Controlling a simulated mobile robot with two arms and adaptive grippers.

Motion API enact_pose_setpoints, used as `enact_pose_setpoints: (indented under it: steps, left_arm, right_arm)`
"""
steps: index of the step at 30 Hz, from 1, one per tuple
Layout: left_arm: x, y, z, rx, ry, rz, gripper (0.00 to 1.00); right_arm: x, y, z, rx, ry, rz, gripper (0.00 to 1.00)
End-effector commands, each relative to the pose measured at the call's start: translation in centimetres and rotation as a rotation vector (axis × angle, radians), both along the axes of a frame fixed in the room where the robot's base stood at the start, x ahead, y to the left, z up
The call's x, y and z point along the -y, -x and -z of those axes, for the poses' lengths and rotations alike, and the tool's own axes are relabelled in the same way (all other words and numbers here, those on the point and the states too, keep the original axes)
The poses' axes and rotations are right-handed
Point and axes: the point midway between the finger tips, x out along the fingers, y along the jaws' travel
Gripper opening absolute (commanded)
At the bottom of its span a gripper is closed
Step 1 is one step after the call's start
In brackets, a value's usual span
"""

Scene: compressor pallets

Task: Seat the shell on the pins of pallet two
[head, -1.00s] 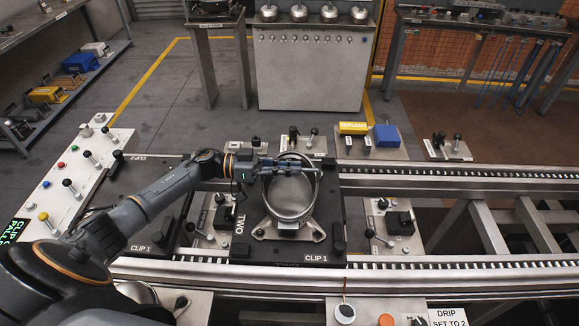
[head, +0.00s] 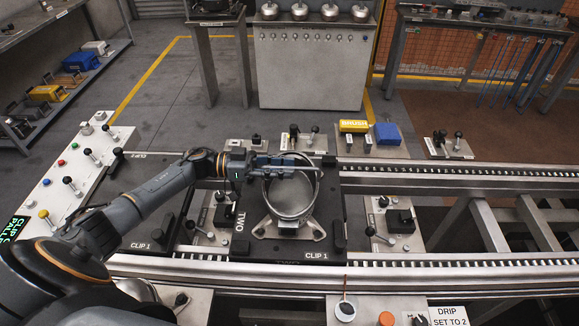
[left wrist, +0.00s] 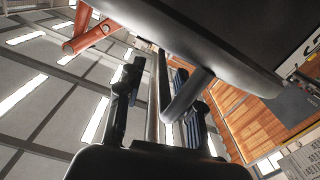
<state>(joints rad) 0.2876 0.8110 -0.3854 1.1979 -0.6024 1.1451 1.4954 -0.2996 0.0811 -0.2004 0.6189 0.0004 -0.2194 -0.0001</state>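Pallet two (head: 240,246), a black plate marked TWO and CLIP 1, sits on the conveyor rails. The shell (head: 267,200), a round metal drum with a bar across its top, stands over the pallet's metal footed bracket (head: 312,229). I cannot tell whether it rests on the pins, which are hidden. My left gripper (head: 290,168) reaches in from the left along the bar at the shell's top. In the left wrist view the two fingers (left wrist: 158,105) stand on either side of the bar, and the dark underside of a large curved body (left wrist: 205,35) fills the top. My right gripper is out of view.
Clip blocks with black knobs (head: 384,235) flank the pallet. A yellow brush box (head: 353,127) and a blue box (head: 387,134) stand behind the rails. A white control panel (head: 70,180) lies left. The rail (head: 460,180) right of the pallet is clear.

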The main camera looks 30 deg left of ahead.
Motion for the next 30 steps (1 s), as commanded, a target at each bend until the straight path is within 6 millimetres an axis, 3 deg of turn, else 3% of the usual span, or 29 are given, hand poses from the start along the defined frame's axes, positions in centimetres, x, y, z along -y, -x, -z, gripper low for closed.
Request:
enact_pose_setpoints:
  steps: [6, 13, 19, 30]
  left_arm:
    - [-4.4, 2.1, -0.2, -0.001, -0.002, -0.004, 0.36]
    - [-7.9, 3.8, -0.5, 0.003, 0.002, -0.001, 0.36]
    - [-9.1, 4.4, -0.6, 0.006, 0.003, -0.001, 0.36]
    - [-9.1, 4.4, -0.6, 0.006, 0.004, 0.0, 0.36]
  right_arm:
    - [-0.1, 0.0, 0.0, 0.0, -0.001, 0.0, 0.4]
    - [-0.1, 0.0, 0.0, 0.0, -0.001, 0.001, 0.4]
    - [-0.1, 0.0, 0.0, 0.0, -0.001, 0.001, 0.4]
    - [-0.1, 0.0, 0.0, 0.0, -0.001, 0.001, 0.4]
